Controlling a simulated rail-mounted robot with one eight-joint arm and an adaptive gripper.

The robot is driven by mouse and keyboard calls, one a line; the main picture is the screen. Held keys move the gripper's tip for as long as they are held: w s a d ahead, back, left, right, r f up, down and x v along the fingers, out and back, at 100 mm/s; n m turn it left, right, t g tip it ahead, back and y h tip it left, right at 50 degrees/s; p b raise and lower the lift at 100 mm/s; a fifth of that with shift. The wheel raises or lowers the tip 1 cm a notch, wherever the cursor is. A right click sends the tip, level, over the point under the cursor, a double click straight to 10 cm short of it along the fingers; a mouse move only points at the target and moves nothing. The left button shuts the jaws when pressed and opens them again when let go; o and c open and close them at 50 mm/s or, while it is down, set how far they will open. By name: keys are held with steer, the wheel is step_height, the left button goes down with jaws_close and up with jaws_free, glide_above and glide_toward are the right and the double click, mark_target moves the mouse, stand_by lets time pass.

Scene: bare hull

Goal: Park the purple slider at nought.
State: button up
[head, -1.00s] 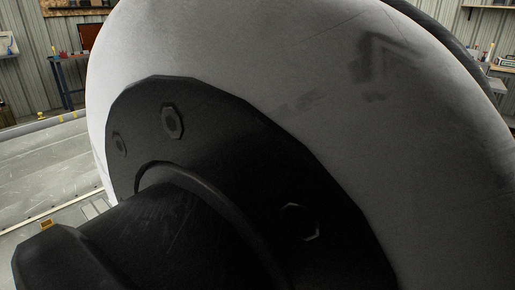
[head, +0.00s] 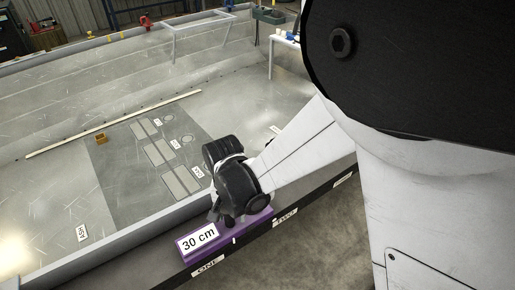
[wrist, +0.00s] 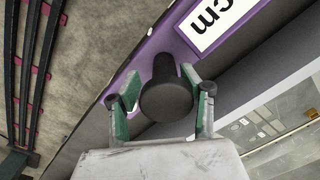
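The purple slider (head: 186,245) sits on a dark rail (head: 240,250) along the near edge of the bench and carries a white "30 cm" label (head: 199,239). In the wrist view, purple slider (wrist: 148,62) also shows, with a black round knob (wrist: 167,98) standing on it. My gripper (wrist: 160,72) is over the slider, its green-padded fingers on either side of the knob. Gaps show between fingers and knob, so it looks open around it. In the head view my wrist hides the knob and part of the slider. No nought mark is legible.
The rail has labels "ONE" (head: 208,266), "TWO" (head: 286,217) and a farther, unreadable one (head: 343,180). The bench (head: 60,190) behind holds a grey panel with plates, a small brown box (head: 101,137) and a long pale strip (head: 115,123).

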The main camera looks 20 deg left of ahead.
stand_by(0.3)
step_height(320, 180, up, 16)
steer(key=p, duration=0.9)
steer(key=shift+p, duration=0.4)
stand_by(0.9)
stand_by(0.5)
